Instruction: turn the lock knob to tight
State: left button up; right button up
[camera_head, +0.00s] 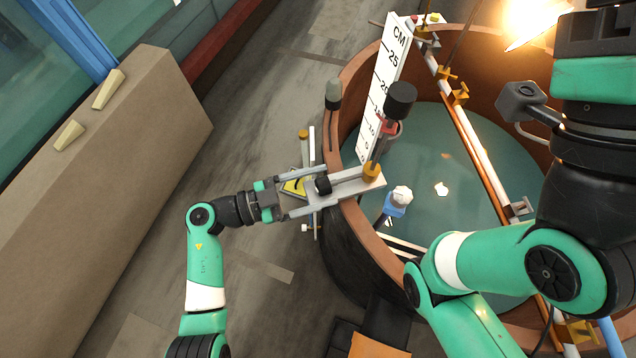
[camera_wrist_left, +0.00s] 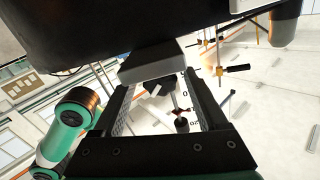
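A small black knob (camera_head: 324,184), which looks like the lock knob, sits on a pale grey bracket (camera_head: 350,188) at the left rim of the round tank. My left gripper (camera_head: 314,186) reaches in from the left, with one finger on each side of the knob and a visible gap between them. In the left wrist view, the two fingers (camera_wrist_left: 160,95) stand apart, near a grey block (camera_wrist_left: 150,62) with a dark part between them that I cannot clearly make out. Any contact with the knob is unclear. My right gripper is not in view; its arm crosses the right side.
A gauge rod with a large black top (camera_head: 400,99) and a white CM scale (camera_head: 383,85) rise close beyond the bracket. The tank (camera_head: 350,262) holds water and a blue-and-white fitting (camera_head: 396,200). A beige wall (camera_head: 110,150) stands left, with open floor between.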

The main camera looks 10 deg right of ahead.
pick_arm(q)
jog(key=s+a, duration=0.1)
jog(key=a, duration=1)
jog(key=shift+s+a+p, duration=0.25)
jog(key=shift+s+p, duration=0.15)
jog(key=shift+p, duration=0.05)
